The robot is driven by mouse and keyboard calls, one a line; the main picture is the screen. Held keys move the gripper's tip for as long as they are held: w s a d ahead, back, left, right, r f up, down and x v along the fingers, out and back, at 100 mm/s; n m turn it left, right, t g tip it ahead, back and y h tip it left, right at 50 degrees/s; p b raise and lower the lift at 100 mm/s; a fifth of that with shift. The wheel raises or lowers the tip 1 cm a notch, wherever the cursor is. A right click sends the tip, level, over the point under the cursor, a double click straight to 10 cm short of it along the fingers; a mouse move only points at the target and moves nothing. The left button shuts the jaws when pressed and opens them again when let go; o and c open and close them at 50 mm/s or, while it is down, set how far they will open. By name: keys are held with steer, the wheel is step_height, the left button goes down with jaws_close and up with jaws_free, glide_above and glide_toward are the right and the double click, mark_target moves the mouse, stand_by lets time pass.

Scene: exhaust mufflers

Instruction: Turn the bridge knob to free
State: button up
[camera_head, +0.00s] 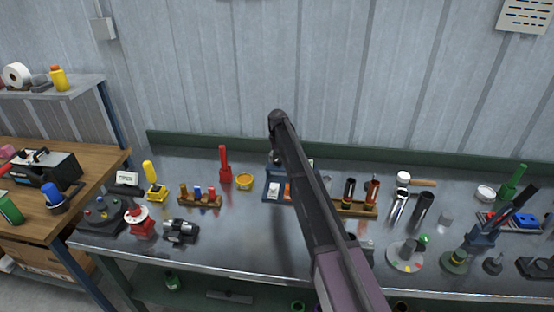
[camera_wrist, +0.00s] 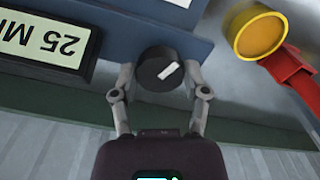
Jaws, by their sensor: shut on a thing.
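The bridge knob (camera_wrist: 152,76) is a round black knob with a white pointer mark, in the wrist view. It sits at the edge of a blue panel (camera_wrist: 175,30). The pointer is slanted, running up and to the right in that view. My gripper (camera_wrist: 161,76) has one finger on each side of the knob and is shut on it. In the head view the blue frame (camera_head: 270,197) stands at the middle of the bench, partly hidden behind my arm. The knob is not visible there. No marking for free can be read.
A label reading "25 M", upside down and cut off (camera_wrist: 48,38), is beside the knob. A rack of small pieces (camera_head: 201,202) is further left.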

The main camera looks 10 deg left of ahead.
steer(key=n, duration=0.4)
steer(key=shift+n, duration=0.3)
stand_by(0.4)
steer(key=o, duration=1.1)
steer(key=shift+o, duration=0.2)
